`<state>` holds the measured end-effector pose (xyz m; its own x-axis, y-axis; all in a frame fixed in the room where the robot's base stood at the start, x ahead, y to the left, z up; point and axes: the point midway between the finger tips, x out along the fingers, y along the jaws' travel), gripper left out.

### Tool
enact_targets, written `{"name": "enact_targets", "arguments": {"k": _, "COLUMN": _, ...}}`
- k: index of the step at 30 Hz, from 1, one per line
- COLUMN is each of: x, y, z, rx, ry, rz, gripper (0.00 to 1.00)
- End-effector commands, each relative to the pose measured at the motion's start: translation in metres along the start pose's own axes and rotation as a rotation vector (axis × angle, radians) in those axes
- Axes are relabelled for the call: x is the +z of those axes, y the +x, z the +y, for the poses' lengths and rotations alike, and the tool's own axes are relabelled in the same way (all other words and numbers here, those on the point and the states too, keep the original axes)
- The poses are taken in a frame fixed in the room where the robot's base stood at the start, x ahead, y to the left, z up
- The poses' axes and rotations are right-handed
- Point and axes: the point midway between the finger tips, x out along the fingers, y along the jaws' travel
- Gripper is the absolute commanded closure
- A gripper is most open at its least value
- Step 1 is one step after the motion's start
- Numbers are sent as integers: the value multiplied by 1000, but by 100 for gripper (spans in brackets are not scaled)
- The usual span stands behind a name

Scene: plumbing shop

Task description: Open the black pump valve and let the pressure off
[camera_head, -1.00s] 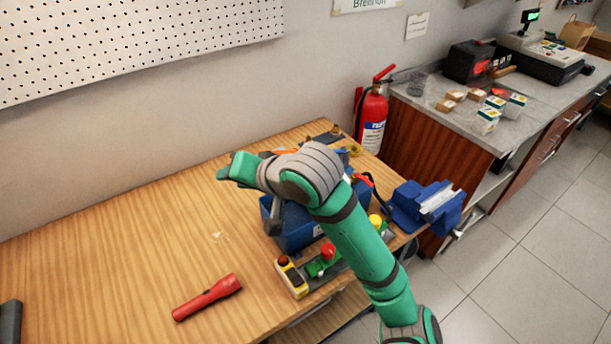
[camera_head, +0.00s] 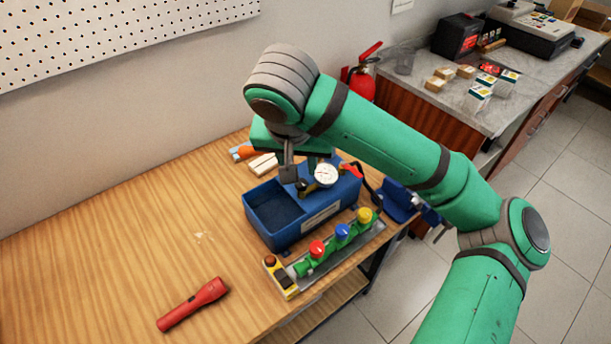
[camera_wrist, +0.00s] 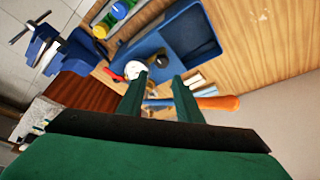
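The pump is a blue open-topped tank (camera_head: 292,240) on the wooden bench, with a white round gauge (camera_head: 326,175) at its back right end. The gauge also shows in the wrist view (camera_wrist: 135,69). A small dark and brass fitting (camera_head: 306,187) sits just left of the gauge. It shows between the fingers in the wrist view (camera_wrist: 160,62), but I cannot make out the black valve's handle clearly. My gripper (camera_head: 292,172) is above the pump, close to the gauge. Its two fingers (camera_wrist: 157,82) stand apart with nothing held between them.
A manifold with red, blue and yellow knobs (camera_head: 342,232) lies in front of the tank, with a yellow box (camera_head: 281,278) at its left end. A red flashlight (camera_head: 193,304) lies at front left. A blue vise (camera_head: 398,203) is at right. The bench's left side is clear.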

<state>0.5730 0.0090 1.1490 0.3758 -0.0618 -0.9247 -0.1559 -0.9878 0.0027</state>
Motion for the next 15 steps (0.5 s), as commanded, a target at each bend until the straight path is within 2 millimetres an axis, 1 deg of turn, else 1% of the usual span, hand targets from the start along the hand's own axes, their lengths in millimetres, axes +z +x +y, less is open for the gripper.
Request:
{"name": "enact_targets", "arguments": {"k": 7, "x": 2, "y": 43, "z": -8, "rx": -7, "ry": -9, "rz": -4, "gripper": 68}}
{"name": "enact_targets", "arguments": {"k": 12, "x": 1, "y": 70, "z": -4, "rx": -3, "ry": -4, "rz": -2, "gripper": 68}}
{"name": "enact_targets", "arguments": {"k": 15, "x": 0, "y": 82, "z": -1, "rx": -1, "ry": 1, "rz": -1, "gripper": 68}}
